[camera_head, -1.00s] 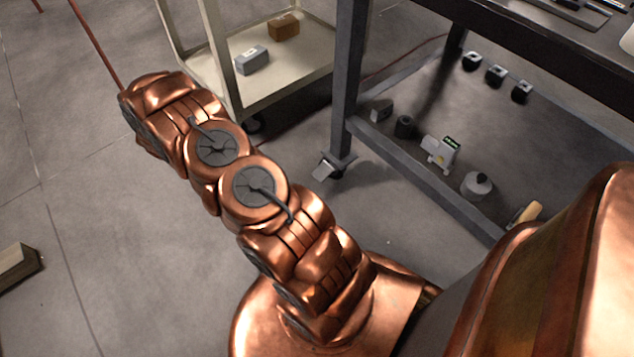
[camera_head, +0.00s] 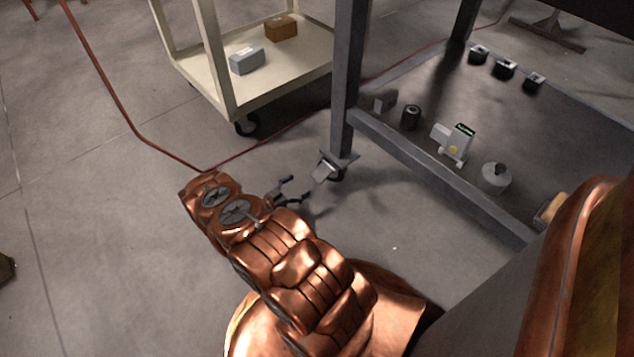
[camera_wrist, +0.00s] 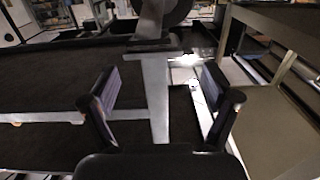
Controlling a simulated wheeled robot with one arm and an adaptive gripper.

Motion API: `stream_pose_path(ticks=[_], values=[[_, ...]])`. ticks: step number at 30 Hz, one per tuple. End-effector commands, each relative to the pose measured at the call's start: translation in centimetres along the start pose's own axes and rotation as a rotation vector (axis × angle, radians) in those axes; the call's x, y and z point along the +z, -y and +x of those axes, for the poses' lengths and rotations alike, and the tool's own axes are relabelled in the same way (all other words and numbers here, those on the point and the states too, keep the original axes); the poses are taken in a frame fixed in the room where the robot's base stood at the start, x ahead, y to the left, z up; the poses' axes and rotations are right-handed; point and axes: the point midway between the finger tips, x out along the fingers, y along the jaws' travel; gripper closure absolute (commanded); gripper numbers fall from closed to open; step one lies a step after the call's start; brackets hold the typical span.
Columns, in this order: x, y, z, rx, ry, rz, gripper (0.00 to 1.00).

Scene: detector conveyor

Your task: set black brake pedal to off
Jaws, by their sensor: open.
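A caster (camera_head: 338,174) sits under the near table leg in the head view, with a pale, tilted tab (camera_head: 323,172) on its left side. No black pedal can be told apart there. My gripper (camera_head: 297,189) is open and empty, just left of and below the caster, close to the floor and apart from it. In the wrist view, the two fingers of my gripper (camera_wrist: 160,92) are spread, with a grey post (camera_wrist: 155,100) behind the gap. A dark round part, seemingly the caster wheel (camera_wrist: 178,10), is cut off at the top edge; no pedal is clear there.
The table's lower shelf (camera_head: 540,135) holds several small objects, and its front rail (camera_head: 440,180) runs right of the leg. A cream cart (camera_head: 285,82) stands behind. A red cable (camera_head: 112,102) crosses the floor.

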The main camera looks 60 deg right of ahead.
Motion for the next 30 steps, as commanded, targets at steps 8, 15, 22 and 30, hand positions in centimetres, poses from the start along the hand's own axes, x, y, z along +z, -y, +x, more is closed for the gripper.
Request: stream_pose_path(ticks=[8, 15, 22, 30], values=[[0.5, -1.4, 1.6, 0.026, -0.037, -0.010, 0.12], [0.5, -1.5, 5.0, 0.026, -0.033, -0.009, 0.12], [0.3, -1.5, 7.6, 0.025, -0.033, -0.010, 0.12], [0.2, -1.5, 8.2, 0.023, -0.033, -0.010, 0.12]])
